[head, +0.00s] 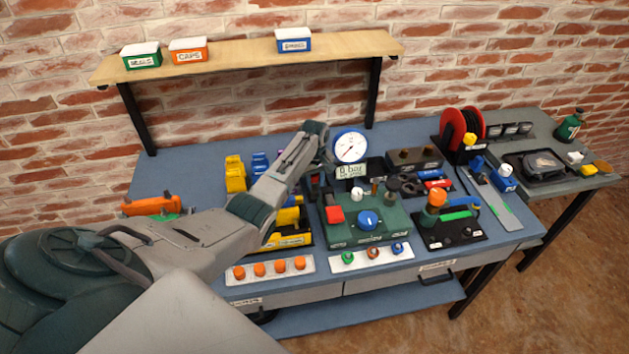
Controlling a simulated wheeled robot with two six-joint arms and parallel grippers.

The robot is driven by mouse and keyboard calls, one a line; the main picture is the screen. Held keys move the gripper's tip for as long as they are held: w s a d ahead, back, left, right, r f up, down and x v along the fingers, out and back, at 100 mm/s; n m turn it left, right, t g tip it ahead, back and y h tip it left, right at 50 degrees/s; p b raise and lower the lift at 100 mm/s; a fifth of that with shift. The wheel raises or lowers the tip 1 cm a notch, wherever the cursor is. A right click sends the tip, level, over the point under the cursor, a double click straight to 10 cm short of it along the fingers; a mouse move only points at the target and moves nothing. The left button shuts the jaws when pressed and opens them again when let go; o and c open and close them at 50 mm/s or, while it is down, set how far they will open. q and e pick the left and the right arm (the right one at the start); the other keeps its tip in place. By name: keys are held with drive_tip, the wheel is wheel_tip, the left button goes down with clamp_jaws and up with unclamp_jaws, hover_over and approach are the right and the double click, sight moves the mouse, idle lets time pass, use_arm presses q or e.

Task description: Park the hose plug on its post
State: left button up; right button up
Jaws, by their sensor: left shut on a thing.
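My left gripper (327,160) is beside the round white gauge (350,147), above the back left of the green test unit (352,232). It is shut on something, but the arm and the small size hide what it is. I cannot single out the hose plug or its post for sure. The test unit carries a red block (335,215), a blue knob (368,220) and several short upright fittings along its back. A grey display below the gauge reads 0 bar. My right gripper is not in view.
A red hose reel (462,127) stands at the back right. A black plate (457,232) with an orange-topped green fitting is right of the unit. Trays with orange caps (279,268) and coloured plugs (371,256) lie along the front edge. A shelf (225,62) overhangs the back.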

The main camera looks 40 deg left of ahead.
use_arm(q)
drive_tip(key=shift+f+b, duration=0.4)
drive_tip(key=shift+f, duration=0.3)
drive_tip(key=o, duration=1.4)
drive_tip(key=shift+f, duration=0.1)
drive_tip(key=shift+o, duration=0.2)
